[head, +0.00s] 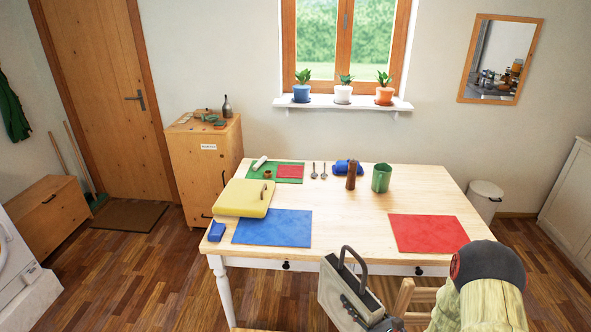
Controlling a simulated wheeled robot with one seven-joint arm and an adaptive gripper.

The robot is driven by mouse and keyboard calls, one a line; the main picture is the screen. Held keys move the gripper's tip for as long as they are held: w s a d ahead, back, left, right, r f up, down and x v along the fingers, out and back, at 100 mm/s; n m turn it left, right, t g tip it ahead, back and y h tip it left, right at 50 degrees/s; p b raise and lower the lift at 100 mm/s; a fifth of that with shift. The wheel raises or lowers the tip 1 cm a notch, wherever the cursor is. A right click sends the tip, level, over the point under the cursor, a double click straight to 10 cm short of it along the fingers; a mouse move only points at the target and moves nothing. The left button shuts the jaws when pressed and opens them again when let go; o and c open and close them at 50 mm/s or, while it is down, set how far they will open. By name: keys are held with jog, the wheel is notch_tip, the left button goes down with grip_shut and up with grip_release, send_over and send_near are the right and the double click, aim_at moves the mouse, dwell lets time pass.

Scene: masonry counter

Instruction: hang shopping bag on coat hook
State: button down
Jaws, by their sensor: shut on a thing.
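A grey-beige bag-like item with a dark looped handle (336,292) is at the bottom centre of the head view, in front of the table's near edge. I take it to be the shopping bag. My gripper (373,314) is at its lower right, partly cut off by the picture edge, and shut on it. The fingertips and the exact grip point are hard to make out. No coat hook shows clearly. A green garment (12,108) hangs on the wall at the far left, and what holds it is out of view.
The wooden table (350,222) carries a yellow case (243,198), a blue mat (272,228), a red mat (428,233), a green mug (381,178) and a brown cylinder (351,176). A wooden chair (410,295) stands at the near side.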

jog(key=w+r+h, duration=0.1)
jog(key=r, duration=0.3)
jog(key=r+m+t+h, duration=0.1)
jog(key=r, duration=0.3)
jog(key=w+d+r+m+h, duration=0.1)
jog(key=r, duration=0.4)
jog(key=shift+w+t+h, duration=0.3)
jog(key=shift+h, duration=0.1)
jog(key=shift+a+r, duration=0.35)
jog(key=shift+a, duration=0.05)
jog(key=shift+r, duration=0.2)
